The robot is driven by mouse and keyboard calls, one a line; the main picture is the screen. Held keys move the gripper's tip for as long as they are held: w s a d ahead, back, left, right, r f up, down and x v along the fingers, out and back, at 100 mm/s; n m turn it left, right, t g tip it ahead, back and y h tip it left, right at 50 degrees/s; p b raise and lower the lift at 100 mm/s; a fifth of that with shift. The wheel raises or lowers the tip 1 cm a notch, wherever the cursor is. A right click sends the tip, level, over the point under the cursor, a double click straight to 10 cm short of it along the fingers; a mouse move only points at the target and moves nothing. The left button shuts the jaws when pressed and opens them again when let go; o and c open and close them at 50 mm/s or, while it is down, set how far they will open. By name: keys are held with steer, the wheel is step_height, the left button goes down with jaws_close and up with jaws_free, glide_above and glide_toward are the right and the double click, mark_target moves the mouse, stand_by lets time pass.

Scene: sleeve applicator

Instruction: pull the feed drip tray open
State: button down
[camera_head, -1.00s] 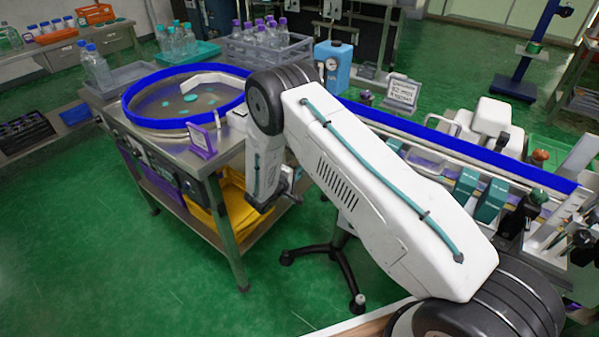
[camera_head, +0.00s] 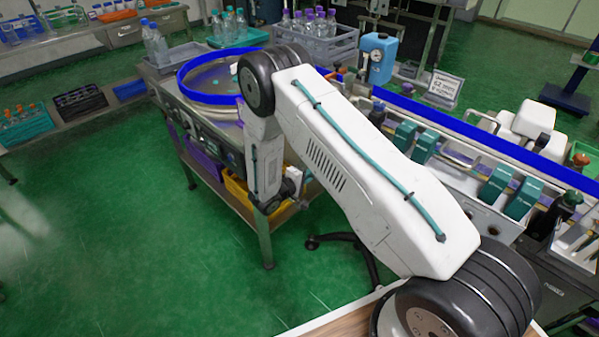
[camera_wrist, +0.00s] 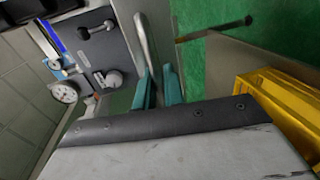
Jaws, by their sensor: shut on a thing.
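My gripper (camera_wrist: 160,88) shows in the wrist view as two teal fingertips, close together. They are shut on a silver bar handle (camera_wrist: 146,42), which runs up from between them beside a grey panel with knobs. I take this bar for the handle of the feed drip tray; the tray's body cannot be made out. In the head view my forearm and wrist hang down at the near corner of the feed table, and they hide the fingertips and the handle. The feed table carries a round turntable with a blue rim (camera_head: 190,84).
A yellow bin (camera_head: 238,190) sits on the table's lower shelf and also shows at the right of the wrist view (camera_wrist: 285,100). A dark stand foot (camera_head: 340,240) is on the floor close by. A blue-edged conveyor (camera_head: 470,145) runs to the right. Green floor at left is open.

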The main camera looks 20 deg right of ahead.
steer(key=shift+a, duration=0.2)
steer(key=c, duration=1.9)
jaws_free()
steer(key=shift+s, duration=0.1)
steer(key=v, duration=0.7)
steer(key=shift+a+r, duration=0.1)
steer(key=shift+a, duration=0.2)
